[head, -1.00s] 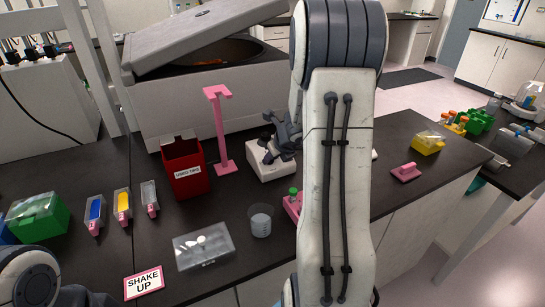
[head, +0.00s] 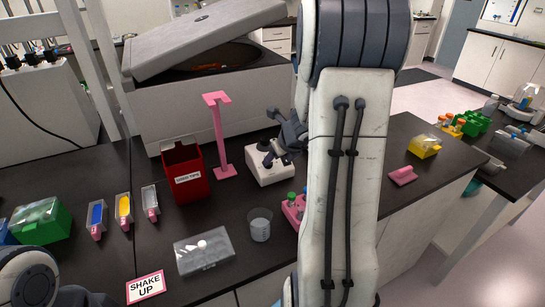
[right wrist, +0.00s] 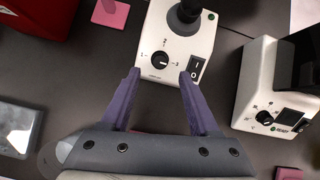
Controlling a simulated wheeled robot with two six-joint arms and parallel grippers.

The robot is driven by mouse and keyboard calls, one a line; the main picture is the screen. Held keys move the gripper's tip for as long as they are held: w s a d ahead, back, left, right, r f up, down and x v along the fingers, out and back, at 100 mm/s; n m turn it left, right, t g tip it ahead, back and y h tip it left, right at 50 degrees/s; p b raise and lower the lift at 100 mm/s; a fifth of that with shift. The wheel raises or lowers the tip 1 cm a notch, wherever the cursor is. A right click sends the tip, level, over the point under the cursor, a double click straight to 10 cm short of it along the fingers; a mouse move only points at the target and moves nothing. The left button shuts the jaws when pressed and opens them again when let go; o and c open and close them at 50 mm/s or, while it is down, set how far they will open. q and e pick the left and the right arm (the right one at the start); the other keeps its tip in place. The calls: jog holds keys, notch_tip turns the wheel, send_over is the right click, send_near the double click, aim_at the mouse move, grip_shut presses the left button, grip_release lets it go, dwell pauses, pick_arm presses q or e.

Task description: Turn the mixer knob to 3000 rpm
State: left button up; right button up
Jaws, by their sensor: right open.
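The mixer (head: 272,176) is a small white box with a black cup on top, standing on the dark bench in the head view. In the right wrist view the mixer (right wrist: 150,70) shows its black round knob (right wrist: 160,58), with small numbers around it, and a black rocker switch (right wrist: 196,68) to the right. The knob's exact setting is too small to read. My right gripper (right wrist: 161,78) is open, its two purple fingers apart at the front edge of the mixer, with the knob ahead of the gap between them. Nothing is held. My left gripper is not visible.
A second white device (right wrist: 250,95) with a knob and dark screen stands right of the mixer in the wrist view. A red bin (head: 188,180), pink stand (head: 219,135), beaker (head: 260,228) and clear box (head: 203,250) stand nearby in the head view.

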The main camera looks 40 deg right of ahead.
jog(key=p+v, duration=0.1)
jog(key=v, duration=0.4)
jog(key=shift+s+r+p, duration=0.15)
jog(key=shift+s+p, duration=0.05)
jog(key=shift+p, duration=0.15)
jog(key=s+a+n+g+y, duration=0.3)
jog(key=a+n+y, duration=0.2)
jog(key=a+n, duration=2)
jog(key=s+a+n+g+h, duration=0.1)
jog(key=s+a+n+g, duration=0.1)
jog(key=s+a+n, duration=0.3)
jog(key=s+a+n+g+h, duration=0.1)
jog(key=s+a+n, duration=0.5)
jog(key=s+n, duration=0.6)
jog(key=shift+s+a+n+g, duration=0.3)
jog(key=shift+n+g, duration=0.3)
jog(key=shift+n, duration=0.4)
